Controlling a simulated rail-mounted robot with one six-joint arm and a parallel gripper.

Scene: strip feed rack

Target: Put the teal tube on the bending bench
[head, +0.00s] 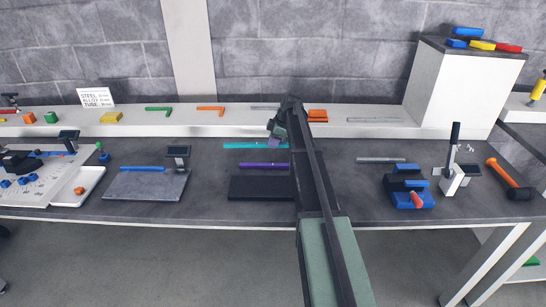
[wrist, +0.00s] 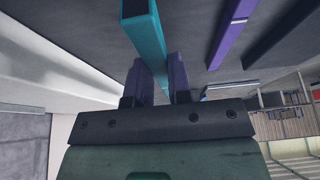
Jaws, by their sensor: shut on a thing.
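The teal tube (head: 250,146) is long and straight and lies left-right in the head view, near the back of the dark table. My gripper (head: 278,130) is at its right end, partly hidden by my own arm. In the wrist view the teal tube (wrist: 147,32) runs between the two fingers (wrist: 160,72), which are shut on it. I cannot tell how high it is above the table. No station is clearly marked as the bending bench; a white lever device (head: 453,178) and a blue block fixture (head: 408,192) stand at the table's right.
A purple tube (head: 262,166) lies by a dark pad (head: 258,187). A blue tube (head: 142,169) lies on a grey plate (head: 145,188) with a small stand. A grey tube (head: 381,160) and an orange hammer (head: 510,178) lie at right. A white ledge (head: 210,131) runs behind.

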